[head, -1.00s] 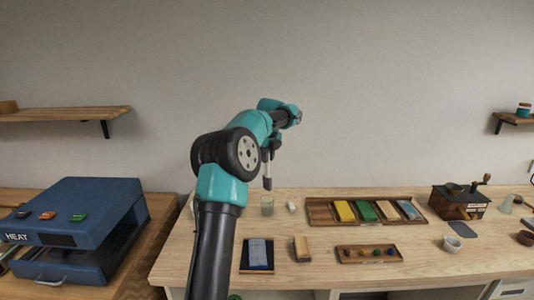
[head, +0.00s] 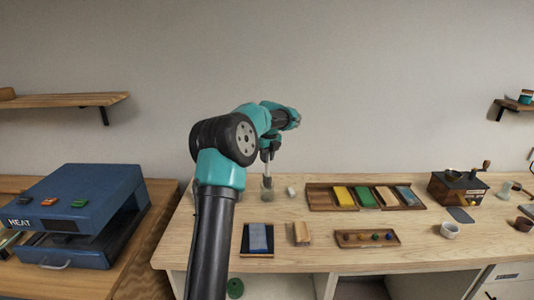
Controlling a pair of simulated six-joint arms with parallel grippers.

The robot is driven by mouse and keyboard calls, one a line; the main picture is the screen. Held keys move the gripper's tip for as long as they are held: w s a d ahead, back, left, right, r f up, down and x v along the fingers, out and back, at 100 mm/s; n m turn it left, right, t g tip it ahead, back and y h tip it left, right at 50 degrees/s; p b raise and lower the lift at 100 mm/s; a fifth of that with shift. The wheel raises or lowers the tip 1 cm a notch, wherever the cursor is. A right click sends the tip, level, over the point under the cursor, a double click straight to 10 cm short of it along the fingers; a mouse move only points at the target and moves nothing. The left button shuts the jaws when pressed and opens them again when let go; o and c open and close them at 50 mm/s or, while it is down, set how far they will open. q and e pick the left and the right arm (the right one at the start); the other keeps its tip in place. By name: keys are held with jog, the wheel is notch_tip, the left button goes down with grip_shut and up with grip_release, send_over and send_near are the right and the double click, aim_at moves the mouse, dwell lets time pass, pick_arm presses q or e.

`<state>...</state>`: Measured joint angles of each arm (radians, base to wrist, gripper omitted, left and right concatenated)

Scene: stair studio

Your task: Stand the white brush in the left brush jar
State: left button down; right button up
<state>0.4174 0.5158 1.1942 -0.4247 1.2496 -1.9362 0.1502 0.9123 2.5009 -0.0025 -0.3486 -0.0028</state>
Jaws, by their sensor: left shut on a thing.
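My left gripper (head: 270,153) is shut on the white brush (head: 267,169), which hangs upright below the fingers. A clear glass jar (head: 267,193) stands at the back left of the wooden bench. The brush's lower end overlaps the jar's mouth and seems to be inside it, though its exact depth is hard to tell. My left arm partly covers the area left of the jar. My right gripper is out of view.
A small white block (head: 292,191) sits just right of the jar. A wooden tray (head: 319,197) with coloured blocks is farther right. A blue pad on a dark board (head: 257,251) and a wooden block (head: 301,233) lie in front. A blue heat press (head: 110,185) stands left.

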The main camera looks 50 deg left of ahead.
pick_arm(q)
jog(key=shift+f, duration=1)
jog(key=c, duration=1)
grip_release()
jog(key=r, duration=0.5)
jog(key=d+r, duration=0.1)
jog(key=r, duration=1.1)
jog(key=shift+s+d+r, duration=0.15)
jog(key=shift+d, duration=0.25)
